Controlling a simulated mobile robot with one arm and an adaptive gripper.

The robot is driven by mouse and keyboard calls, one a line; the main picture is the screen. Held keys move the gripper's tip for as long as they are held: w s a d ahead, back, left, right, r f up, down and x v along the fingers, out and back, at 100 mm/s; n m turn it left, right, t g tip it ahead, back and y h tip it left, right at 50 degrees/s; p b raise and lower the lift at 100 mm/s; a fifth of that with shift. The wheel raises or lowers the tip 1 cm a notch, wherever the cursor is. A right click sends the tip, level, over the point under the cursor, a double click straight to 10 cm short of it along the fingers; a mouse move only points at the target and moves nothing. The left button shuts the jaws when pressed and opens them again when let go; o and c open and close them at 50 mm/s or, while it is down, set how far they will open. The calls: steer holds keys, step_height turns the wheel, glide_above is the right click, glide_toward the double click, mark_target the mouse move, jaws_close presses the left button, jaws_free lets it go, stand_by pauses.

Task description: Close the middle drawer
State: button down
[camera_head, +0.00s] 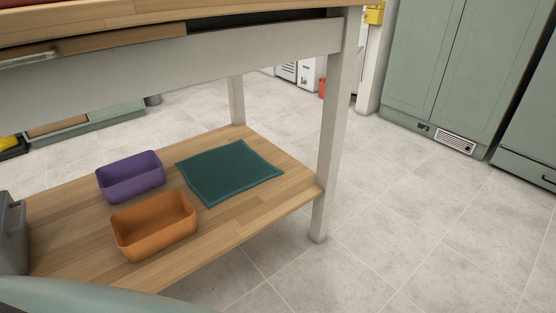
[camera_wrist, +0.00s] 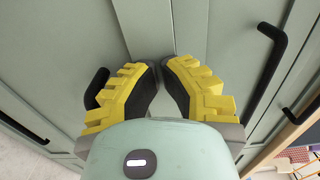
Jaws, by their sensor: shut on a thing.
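In the wrist view, my gripper (camera_wrist: 160,66) has yellow fingers with black pads, their tips close together against or just in front of pale green panels (camera_wrist: 210,35). What lies between the tips cannot be made out. One black handle (camera_wrist: 95,88) shows partly behind the left finger. A long black handle (camera_wrist: 268,70) is to the right of the fingers. Another black handle (camera_wrist: 22,128) is at the lower left. I cannot tell which panel is the middle drawer or how far it stands open. My gripper is not in the head view.
In the head view, a wooden shelf (camera_head: 75,205) under a table holds a purple bin (camera_head: 130,177), an orange bin (camera_head: 155,225) and a folded teal towel (camera_head: 228,171). A table leg (camera_head: 332,150) stands at its right. Green cabinets (camera_head: 440,60) line the back right. Tiled floor (camera_head: 410,220) is clear.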

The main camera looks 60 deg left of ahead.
steer(key=shift+w+d+b, duration=0.1)
steer(key=shift+d+b, duration=0.25)
steer(key=shift+d, duration=0.4)
